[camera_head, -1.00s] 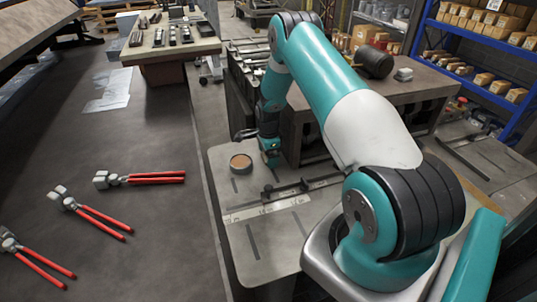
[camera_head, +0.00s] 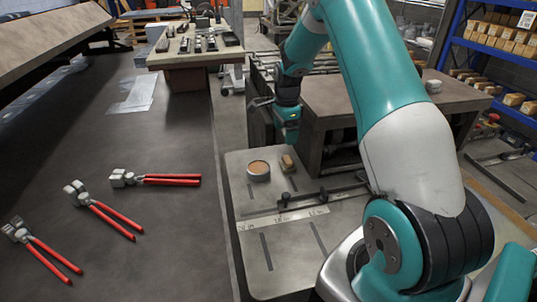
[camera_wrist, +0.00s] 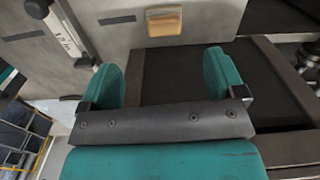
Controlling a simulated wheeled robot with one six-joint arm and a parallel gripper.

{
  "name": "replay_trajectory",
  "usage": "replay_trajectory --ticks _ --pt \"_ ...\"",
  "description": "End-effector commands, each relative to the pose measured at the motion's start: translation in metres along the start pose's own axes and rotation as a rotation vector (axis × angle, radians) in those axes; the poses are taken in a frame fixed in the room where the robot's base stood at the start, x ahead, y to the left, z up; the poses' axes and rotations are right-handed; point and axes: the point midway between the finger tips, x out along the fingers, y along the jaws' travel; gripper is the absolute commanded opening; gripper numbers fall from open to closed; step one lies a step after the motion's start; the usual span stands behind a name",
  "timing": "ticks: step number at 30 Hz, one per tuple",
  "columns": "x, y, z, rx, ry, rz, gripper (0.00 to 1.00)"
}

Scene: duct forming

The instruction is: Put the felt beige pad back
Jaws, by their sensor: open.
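The beige pad (camera_head: 288,162) is a small tan block. Pad and tin look apart. In the wrist view the pad (camera_wrist: 164,22) lies flat on the plate near the top edge, beyond the fingertips. My gripper (camera_head: 287,130) is raised above and behind the pad in the head view. In the wrist view its two teal fingers (camera_wrist: 160,72) are wide apart with nothing between them.
A ruled bar (camera_head: 290,217) with dark knobs crosses the plate. Several red-handled tools (camera_head: 160,180) lie on the dark bench (camera_head: 110,235) at left. A brown workbench (camera_head: 360,95) stands close behind and right of my gripper. Blue shelving (camera_head: 500,60) is at the right.

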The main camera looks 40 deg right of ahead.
Motion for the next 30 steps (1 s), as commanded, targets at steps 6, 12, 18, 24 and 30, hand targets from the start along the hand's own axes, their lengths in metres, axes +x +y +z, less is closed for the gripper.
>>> replay_trajectory --ticks 6,12,18,24,30 --pt "-0.089 0.071 0.125 -0.704 -0.088 -0.066 0.88" --pt "-0.156 0.216 0.219 -1.579 -0.190 -0.174 0.88" --pt "-0.178 0.344 0.240 -2.241 -0.266 -0.299 0.88" --pt "-0.180 0.393 0.236 -2.507 -0.298 -0.364 0.88" --pt "-0.179 0.395 0.235 -2.523 -0.301 -0.367 0.88"
